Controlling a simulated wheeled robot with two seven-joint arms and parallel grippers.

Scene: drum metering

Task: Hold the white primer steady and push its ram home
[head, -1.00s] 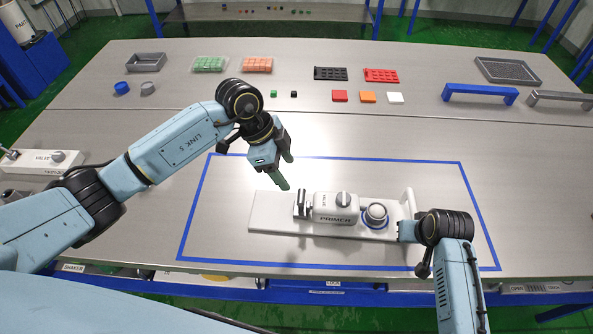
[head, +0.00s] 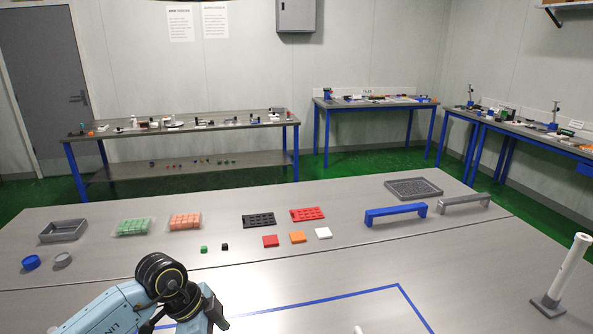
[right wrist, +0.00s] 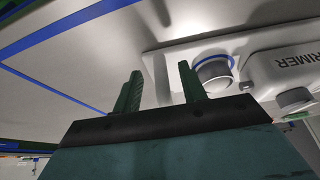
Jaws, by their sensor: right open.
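The white primer (right wrist: 288,72), with its name on the side, shows at the right of the right wrist view on a pale base plate (right wrist: 180,50). A round grey cap (right wrist: 213,72) with a blue ring stands beside its body. My right gripper (right wrist: 160,78) is open at the plate's end, its two fingers apart; I cannot tell whether either touches the plate. In the head view the primer is below the frame; only a small white tip (head: 358,330) shows at the bottom edge. My left gripper (head: 215,314) is partly cut off there, and its jaw opening is unclear.
A blue tape line (head: 330,299) marks the table. A white post (head: 567,267) on a dark foot stands at the right.

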